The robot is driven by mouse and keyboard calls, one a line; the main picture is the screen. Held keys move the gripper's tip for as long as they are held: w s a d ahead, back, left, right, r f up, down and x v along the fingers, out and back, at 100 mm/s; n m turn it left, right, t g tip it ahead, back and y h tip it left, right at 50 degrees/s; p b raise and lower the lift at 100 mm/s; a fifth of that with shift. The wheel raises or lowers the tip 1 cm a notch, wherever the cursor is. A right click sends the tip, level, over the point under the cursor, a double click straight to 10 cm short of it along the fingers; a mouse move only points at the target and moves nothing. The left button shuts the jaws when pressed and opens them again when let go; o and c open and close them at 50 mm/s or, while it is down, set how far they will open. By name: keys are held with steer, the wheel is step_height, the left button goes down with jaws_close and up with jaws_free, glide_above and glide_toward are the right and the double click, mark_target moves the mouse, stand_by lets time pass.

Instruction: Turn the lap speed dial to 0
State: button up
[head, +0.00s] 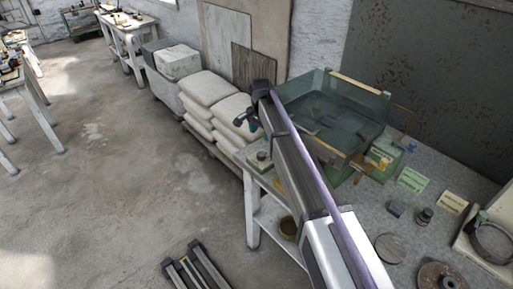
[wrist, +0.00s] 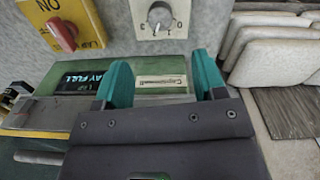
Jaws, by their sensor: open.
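In the head view my gripper (head: 248,120) hangs at the arm's end near the bench's left end; I cannot make out the dial there.
A red switch knob (wrist: 64,35) on a yellow plate marked ON and LAP is left of the dial.

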mark_target(261, 153)
step_height(261, 153, down, 11)
steer(key=b, duration=1.1)
steer(key=shift+s+d+f, duration=0.1)
steer(key=shift+c, duration=0.2)
steer(key=c, duration=0.9)
